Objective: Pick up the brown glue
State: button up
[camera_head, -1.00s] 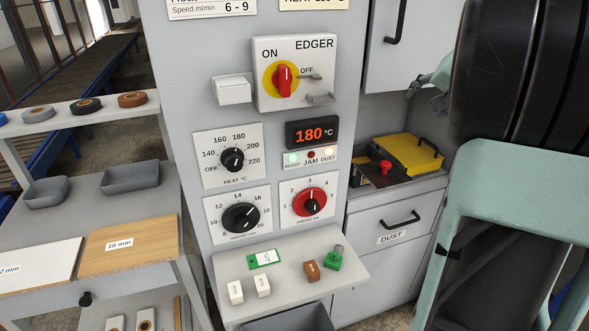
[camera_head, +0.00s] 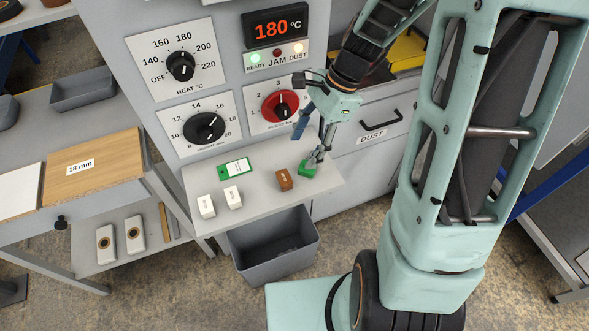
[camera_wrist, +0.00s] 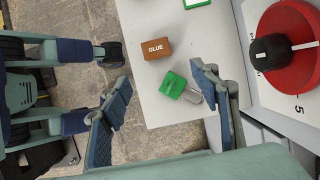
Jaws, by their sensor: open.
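The brown glue (camera_head: 284,180) is a small brown block on the grey shelf below the dials. In the wrist view the brown glue (camera_wrist: 157,48) carries a white "GLUE" label and lies beyond the fingertips, near the shelf's edge. My gripper (camera_head: 312,138) is above the right part of the shelf, to the right of the glue and apart from it. In the wrist view my gripper (camera_wrist: 160,82) has its fingers wide apart with nothing between them touching. A green item with a grey cylinder (camera_wrist: 181,88) lies beside the glue, closer to the fingers.
The shelf (camera_head: 255,198) also bears two white blocks (camera_head: 206,206) and a green-edged card (camera_head: 234,169) to the left. A grey bin (camera_head: 275,250) stands below the shelf. The panel with the red dial (camera_head: 280,106) rises close behind my gripper.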

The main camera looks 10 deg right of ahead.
send_near(281, 185)
jog(key=shift+d+f, duration=0.2)
jog(key=shift+d, duration=0.1)
jog(key=shift+a+x, duration=0.15)
jog(key=shift+x, duration=1.35)
jog(key=shift+a+x, duration=0.15)
jog(key=shift+x, duration=1.4)
jog(key=shift+r, duration=0.15)
jog(key=c, duration=1.3)
